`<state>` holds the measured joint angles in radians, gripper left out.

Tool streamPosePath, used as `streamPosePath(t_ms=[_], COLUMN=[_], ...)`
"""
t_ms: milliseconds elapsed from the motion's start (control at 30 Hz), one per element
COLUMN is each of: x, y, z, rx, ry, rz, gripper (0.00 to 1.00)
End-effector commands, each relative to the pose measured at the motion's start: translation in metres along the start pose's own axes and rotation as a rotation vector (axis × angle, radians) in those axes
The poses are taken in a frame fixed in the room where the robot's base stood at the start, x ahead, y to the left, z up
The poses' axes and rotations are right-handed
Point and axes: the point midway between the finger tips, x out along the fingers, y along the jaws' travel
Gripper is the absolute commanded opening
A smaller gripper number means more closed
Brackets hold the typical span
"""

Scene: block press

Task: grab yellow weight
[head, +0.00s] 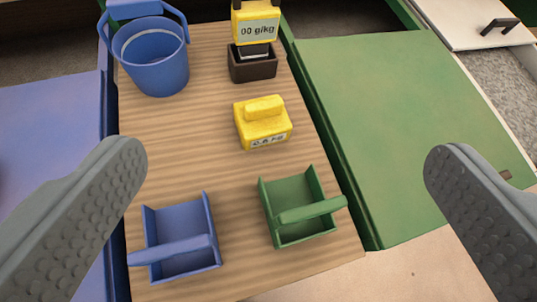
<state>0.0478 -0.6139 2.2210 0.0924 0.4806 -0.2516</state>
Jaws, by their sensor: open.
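The yellow weight (263,123) is a small block with a raised bar handle on top and a white label on its front. It sits upright on the wooden board (185,130), right of the board's middle. My gripper (290,182) is open and empty, with one grey padded finger at the left and one at the right of the picture. The weight shows between and beyond the fingertips, and neither finger touches it.
A blue bucket (152,62) and a dark block with a yellow-labelled display (254,55) stand behind the weight. A blue tray with a handle (180,240) and a green one (290,197) are nearer. Green (410,120) and blue (50,140) panels flank the board.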

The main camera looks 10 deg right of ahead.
Motion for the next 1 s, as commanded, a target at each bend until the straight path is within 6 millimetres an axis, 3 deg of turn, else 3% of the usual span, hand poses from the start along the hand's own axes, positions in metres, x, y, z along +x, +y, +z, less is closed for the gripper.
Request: streamPosePath(t_ms=[100,600,800,1000], x=[0.031,0.138,0.162,0.172], y=[0.003,0.011,0.013,0.011], z=[0.000,0.015,0.020,0.026], rx=[-0.031,-0.157,-0.184,-0.192], ry=[-0.112,-0.520,-0.608,-0.630], rz=[-0.030,-0.244,-0.318,-0.341], gripper=[0.98,0.98,0.98,0.98])
